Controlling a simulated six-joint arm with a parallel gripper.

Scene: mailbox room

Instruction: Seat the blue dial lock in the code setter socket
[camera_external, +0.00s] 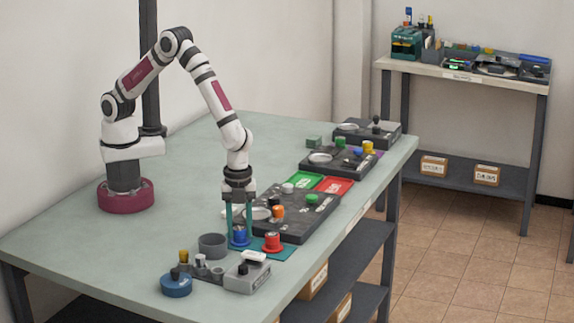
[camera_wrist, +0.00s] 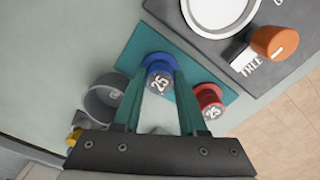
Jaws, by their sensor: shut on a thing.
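The blue dial lock (camera_external: 240,239) stands upright on a teal mat (camera_external: 291,252) at the near side of the table. I cannot make out for certain which part is the code setter socket.
A grey cup (camera_external: 212,245) stands close to the left of my gripper. A grey device (camera_external: 246,278) and a round blue piece (camera_external: 176,287) sit nearer the front edge. A dark panel with an orange knob (camera_external: 277,211) lies behind the mat. The table's left part is clear.

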